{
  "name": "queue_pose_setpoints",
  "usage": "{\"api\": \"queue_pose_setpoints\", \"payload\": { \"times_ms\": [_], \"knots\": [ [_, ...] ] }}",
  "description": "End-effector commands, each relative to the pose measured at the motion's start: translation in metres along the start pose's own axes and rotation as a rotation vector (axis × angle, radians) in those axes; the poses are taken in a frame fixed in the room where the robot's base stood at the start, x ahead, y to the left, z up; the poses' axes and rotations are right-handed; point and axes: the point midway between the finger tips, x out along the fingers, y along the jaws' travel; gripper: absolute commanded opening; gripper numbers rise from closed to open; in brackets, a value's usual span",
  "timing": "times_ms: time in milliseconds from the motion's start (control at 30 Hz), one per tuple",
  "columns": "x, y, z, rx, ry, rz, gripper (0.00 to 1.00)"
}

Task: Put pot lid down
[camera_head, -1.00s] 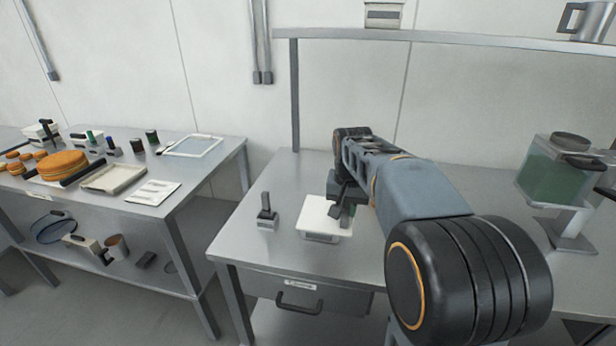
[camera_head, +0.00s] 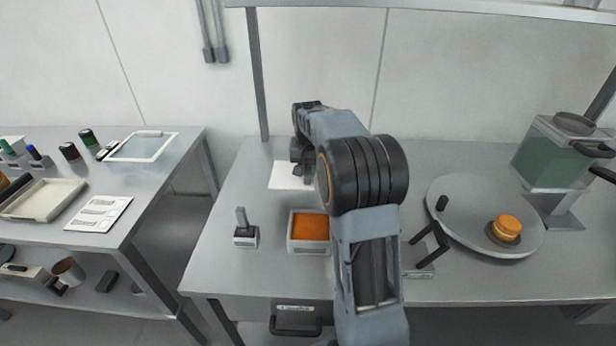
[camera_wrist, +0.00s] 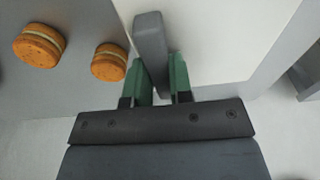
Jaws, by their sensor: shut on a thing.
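The pot lid (camera_head: 283,178) is a flat white square. In the head view it shows at the back left of the steel table, partly hidden by my arm. Its dark upright handle (camera_wrist: 151,50) is between the green fingertips of my gripper (camera_wrist: 160,78). My gripper is shut on this handle, and it also shows in the head view (camera_head: 303,168). I cannot tell whether the lid touches the table or hangs just above it. The white square pot (camera_head: 293,247) stands uncovered nearer the front, with an orange filling (camera_head: 311,226).
A small dark-handled tool (camera_head: 245,232) stands left of the pot. A round grey turntable (camera_head: 465,205) bears a filled round (camera_head: 507,228) at the right. Two filled rounds, one at the far left (camera_wrist: 39,46), show in the wrist view. A shelf post (camera_head: 257,75) rises behind.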

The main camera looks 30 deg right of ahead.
Motion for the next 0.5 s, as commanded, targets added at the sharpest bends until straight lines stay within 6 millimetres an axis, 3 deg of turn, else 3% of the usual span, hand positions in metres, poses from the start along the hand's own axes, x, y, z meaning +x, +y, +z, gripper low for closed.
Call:
{"api": "queue_pose_setpoints", "payload": {
  "times_ms": [200, 500],
  "knots": [
    [0.034, 0.0, -0.021, 0.0, -0.002, 0.0, 0.0],
    [0.047, 0.0, -0.029, 0.0, -0.001, 0.0, 0.0]
  ]
}}
